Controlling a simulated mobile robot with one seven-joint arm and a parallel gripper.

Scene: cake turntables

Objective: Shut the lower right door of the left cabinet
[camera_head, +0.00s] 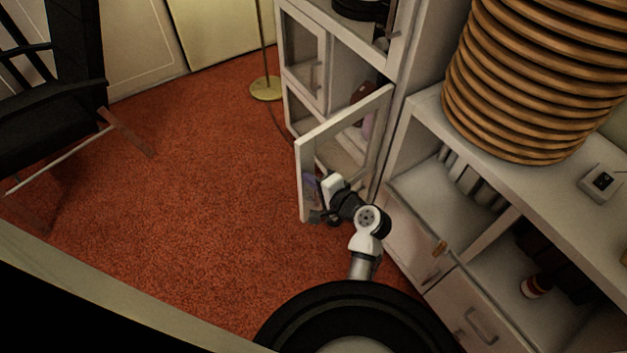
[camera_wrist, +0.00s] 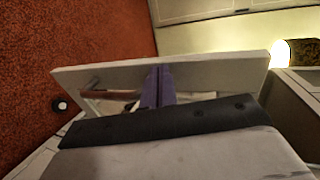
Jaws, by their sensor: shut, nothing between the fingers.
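The left cabinet (camera_head: 398,50) is white with glass-paned doors. Its lower right door (camera_head: 345,118) stands wide open, swung out over the red carpet; its pale frame also crosses the wrist view (camera_wrist: 215,68). My gripper (camera_head: 309,184) is low beside the door's free-end part, with the white hand in front of the pane in the head view. Its purplish fingers (camera_wrist: 158,88) are together and empty, close to the door frame in the wrist view. I cannot tell whether they touch the door. The hand partly hides the door's lower part.
The cabinet's left glass door (camera_head: 305,62) looks shut. A floor lamp base (camera_head: 266,88) stands behind. A low white unit (camera_head: 420,235) with drawers is close to my arm at right. A black chair (camera_head: 60,110) is at left. The red carpet (camera_head: 200,170) between is clear.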

